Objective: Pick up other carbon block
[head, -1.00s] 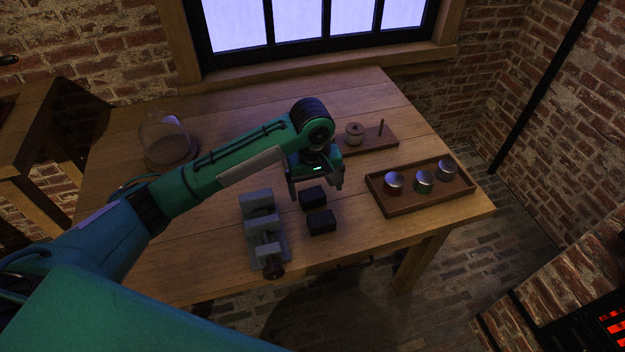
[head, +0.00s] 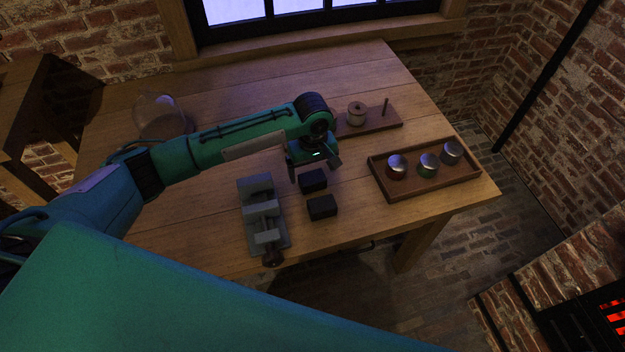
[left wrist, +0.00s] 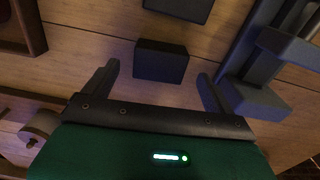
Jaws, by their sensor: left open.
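Two black carbon blocks lie on the wooden table, one behind the other. The far block (head: 313,180) is just in front of my left gripper (head: 313,174). The near block (head: 321,207) lies closer to the table's front edge. In the left wrist view, the far block (left wrist: 160,62) lies ahead of and between the open fingers of my left gripper (left wrist: 158,78), with space on both sides. The near block (left wrist: 180,8) shows at the top edge. My left gripper is empty. My right gripper is not in view.
A grey vise (head: 262,212) stands left of the blocks. A wooden tray (head: 394,195) with three metal-topped jars is on the right. A board (head: 376,124) with a round piece and a peg stands behind. A glass dome (head: 158,112) is at the back left.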

